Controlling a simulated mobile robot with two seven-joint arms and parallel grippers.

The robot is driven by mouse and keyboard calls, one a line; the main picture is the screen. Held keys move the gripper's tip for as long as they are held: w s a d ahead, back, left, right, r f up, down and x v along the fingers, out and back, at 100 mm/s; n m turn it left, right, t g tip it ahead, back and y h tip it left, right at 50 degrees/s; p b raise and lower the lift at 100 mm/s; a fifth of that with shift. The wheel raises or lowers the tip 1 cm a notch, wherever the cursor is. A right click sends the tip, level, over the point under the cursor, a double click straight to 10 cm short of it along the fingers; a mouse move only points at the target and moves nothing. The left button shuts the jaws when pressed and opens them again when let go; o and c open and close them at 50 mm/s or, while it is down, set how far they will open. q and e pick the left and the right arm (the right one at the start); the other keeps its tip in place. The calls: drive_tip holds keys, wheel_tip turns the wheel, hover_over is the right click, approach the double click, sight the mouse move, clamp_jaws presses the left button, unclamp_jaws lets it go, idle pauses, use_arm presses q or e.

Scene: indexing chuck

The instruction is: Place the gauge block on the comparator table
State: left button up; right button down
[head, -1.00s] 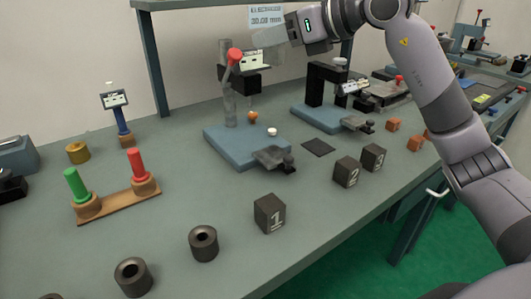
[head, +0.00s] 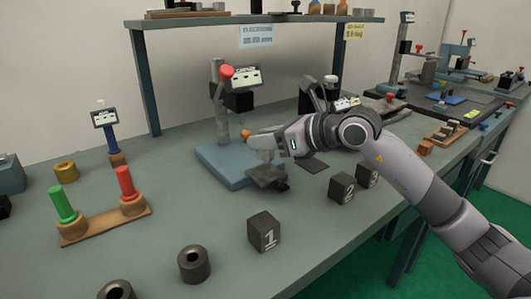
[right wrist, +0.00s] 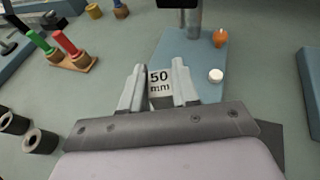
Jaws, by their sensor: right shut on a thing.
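The comparator stands at the back middle, with a blue base (head: 218,165), a grey column, a red knob and a tilted display (head: 246,78). My right gripper (head: 256,141) is low over the base's right side. The right wrist view shows its two fingers (right wrist: 159,86) shut on the gauge block (right wrist: 159,82), a pale block marked "50 mm". The block appears in front of the blue base (right wrist: 196,52), left of a small white disc (right wrist: 216,75); whether it touches the base I cannot tell. In the head view the gripper hides the disc. My left gripper is not in view.
Numbered dark cubes, including cube 1 (head: 264,231), stand in front. A wooden rack (head: 105,222) with green and red plugs is at left. Dark rings (head: 194,264) lie near the front edge.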

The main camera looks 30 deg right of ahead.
sight(272, 151)
drive_tip(key=shift+f, duration=1.5)
drive_tip(key=shift+f, duration=0.1)
drive_tip(key=shift+f+b, duration=0.15)
drive_tip(key=shift+b, duration=0.25)
drive_tip(key=c, duration=0.8)
unclamp_jaws()
drive_tip(key=shift+c, duration=0.2)
